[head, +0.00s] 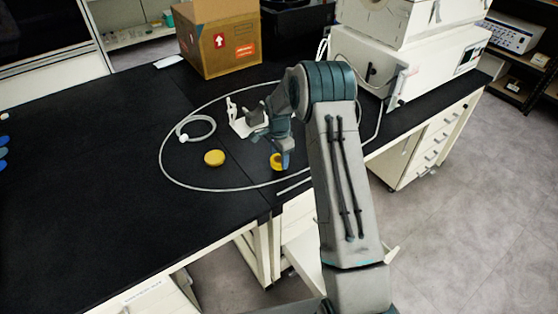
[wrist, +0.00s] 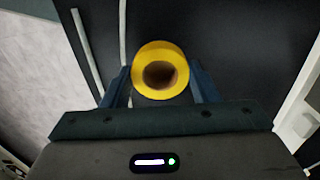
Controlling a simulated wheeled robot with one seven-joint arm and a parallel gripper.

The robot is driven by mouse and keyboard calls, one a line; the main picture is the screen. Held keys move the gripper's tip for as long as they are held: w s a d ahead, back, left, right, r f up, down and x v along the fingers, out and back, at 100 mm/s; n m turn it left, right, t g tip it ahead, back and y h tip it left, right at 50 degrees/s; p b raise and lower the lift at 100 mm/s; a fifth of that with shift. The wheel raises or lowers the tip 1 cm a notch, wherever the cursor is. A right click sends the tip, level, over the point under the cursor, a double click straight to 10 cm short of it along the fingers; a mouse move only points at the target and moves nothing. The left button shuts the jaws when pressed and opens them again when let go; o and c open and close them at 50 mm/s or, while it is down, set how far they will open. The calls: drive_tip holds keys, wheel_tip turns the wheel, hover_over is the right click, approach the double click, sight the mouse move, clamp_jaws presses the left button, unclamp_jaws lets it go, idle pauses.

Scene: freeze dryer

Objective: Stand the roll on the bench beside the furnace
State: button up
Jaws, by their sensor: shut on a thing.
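A yellow roll (wrist: 161,72) with a brown core is between the two blue fingers of my gripper (wrist: 160,88), which is shut on it. Its open core faces the wrist camera. In the head view the roll (head: 276,161) shows near the bench's front edge, partly hidden by my gripper (head: 284,160). I cannot tell whether it touches the bench (head: 90,215). A white box-shaped machine (head: 425,58) with a small panel stands at the back right; I cannot tell if it is the furnace.
A yellow disc (head: 214,158) lies left of the roll. A coiled hose (head: 196,129), a white stand (head: 240,125) and a long looping tube (head: 165,172) are on the bench. A cardboard box (head: 220,45) stands behind. The bench's left part is mostly clear.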

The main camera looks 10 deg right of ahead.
sight(279, 159)
wheel_tip(279, 159, down, 2)
drive_tip(key=shift+f+p, duration=0.2)
drive_tip(key=shift+p, duration=0.2)
drive_tip(key=shift+f+b, duration=0.35)
drive_tip(key=shift+f, duration=0.1)
drive_tip(key=o, duration=1)
drive_tip(key=shift+r, duration=0.1)
drive_tip(key=shift+r, duration=0.1)
